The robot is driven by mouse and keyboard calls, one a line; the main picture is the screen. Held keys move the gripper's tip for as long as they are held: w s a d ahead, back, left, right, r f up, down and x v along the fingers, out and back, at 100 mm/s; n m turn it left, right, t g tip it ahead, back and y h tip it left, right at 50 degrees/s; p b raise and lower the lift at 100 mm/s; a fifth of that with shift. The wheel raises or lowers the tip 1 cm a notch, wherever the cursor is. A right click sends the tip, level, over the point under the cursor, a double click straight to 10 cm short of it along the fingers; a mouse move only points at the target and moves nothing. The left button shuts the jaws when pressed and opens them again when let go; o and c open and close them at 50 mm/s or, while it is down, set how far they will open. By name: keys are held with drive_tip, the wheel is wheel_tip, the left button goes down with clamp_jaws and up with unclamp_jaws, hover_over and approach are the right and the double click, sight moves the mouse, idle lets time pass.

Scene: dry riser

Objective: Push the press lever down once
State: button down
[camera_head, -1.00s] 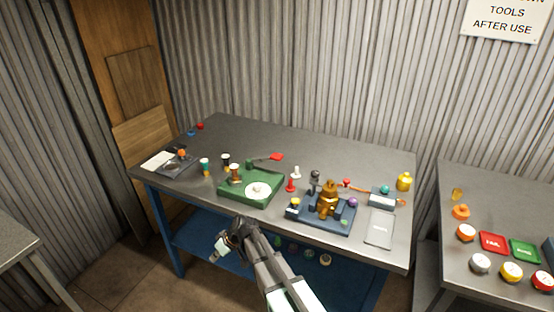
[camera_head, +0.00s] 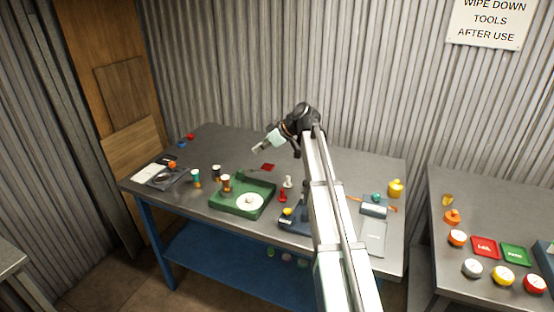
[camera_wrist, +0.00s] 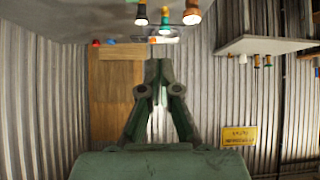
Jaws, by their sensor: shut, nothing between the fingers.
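The green press base (camera_head: 226,204) sits on the grey workbench with a white disc (camera_head: 249,202) on it. Its lever, a thin dark arm with a red pad (camera_head: 268,167) at the end, reaches out at the base's back right. My gripper (camera_head: 257,150) is in the air over the bench, just above and left of the red pad in the picture; I see no contact. In the wrist view my gripper (camera_wrist: 158,68) has its fingers together with nothing between them. The lever cannot be made out in the wrist view.
A yellow bottle (camera_head: 396,188) stands far right.

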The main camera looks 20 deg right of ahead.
drive_tip(key=s+d+r, duration=0.1)
drive_tip(key=d+r, duration=0.1)
drive_tip(key=d, duration=0.3)
drive_tip(key=s+d+r+m+h, duration=0.1)
drive_tip(key=d, duration=0.4)
drive_tip(key=shift+s+d+r, duration=0.15)
drive_tip(key=shift+s+r, duration=0.15)
drive_tip(key=shift+r, duration=0.05)
drive_tip(key=p, duration=0.4)
hover_over(265, 165)
drive_tip(key=s+d, duration=0.2)
wheel_tip(265, 165, down, 7)
drive_tip(key=shift+r, duration=0.15)
wheel_tip(265, 165, down, 2)
drive_tip(key=shift+f, duration=0.15)
drive_tip(key=shift+f+p, duration=0.5)
drive_tip(key=shift+f, duration=0.55)
